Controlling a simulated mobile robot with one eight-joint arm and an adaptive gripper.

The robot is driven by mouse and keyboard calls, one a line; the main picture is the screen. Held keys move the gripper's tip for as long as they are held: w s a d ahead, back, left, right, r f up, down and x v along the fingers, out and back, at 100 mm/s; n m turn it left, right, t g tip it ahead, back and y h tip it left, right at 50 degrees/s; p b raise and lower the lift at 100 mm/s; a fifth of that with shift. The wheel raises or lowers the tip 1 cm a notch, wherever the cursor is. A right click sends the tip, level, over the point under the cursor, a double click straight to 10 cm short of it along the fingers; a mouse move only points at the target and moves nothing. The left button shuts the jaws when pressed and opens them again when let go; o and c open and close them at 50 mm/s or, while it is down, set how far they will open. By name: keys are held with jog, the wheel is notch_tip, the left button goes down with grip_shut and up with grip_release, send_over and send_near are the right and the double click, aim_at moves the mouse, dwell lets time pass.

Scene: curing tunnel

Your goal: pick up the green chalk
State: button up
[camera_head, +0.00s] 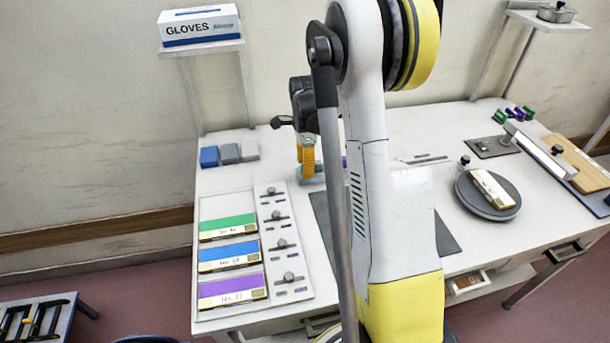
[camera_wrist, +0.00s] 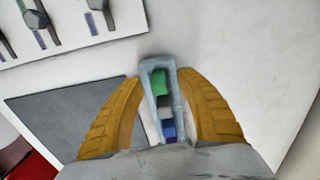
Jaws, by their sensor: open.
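The green chalk (camera_wrist: 159,78) appears to be the green block at the far end of a narrow pale blue-grey holder (camera_wrist: 148,72) in the wrist view. Grey, white and blue-purple pieces sit behind it in the same holder. My gripper (camera_wrist: 160,76) is open, with one yellow finger on each side of the holder. I cannot tell whether the fingers touch it. In the head view my gripper (camera_head: 306,158) points down at the holder (camera_head: 314,180) on the bench, and the green chalk is not clear there.
Green, blue and purple labelled boxes (camera_head: 229,256) lie at the left beside a white panel with knobs (camera_head: 283,245). A dark mat (camera_wrist: 60,115) lies near the holder. A round turntable (camera_head: 488,205) and small green and purple pieces (camera_head: 514,113) are at the right.

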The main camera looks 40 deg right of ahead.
grip_shut()
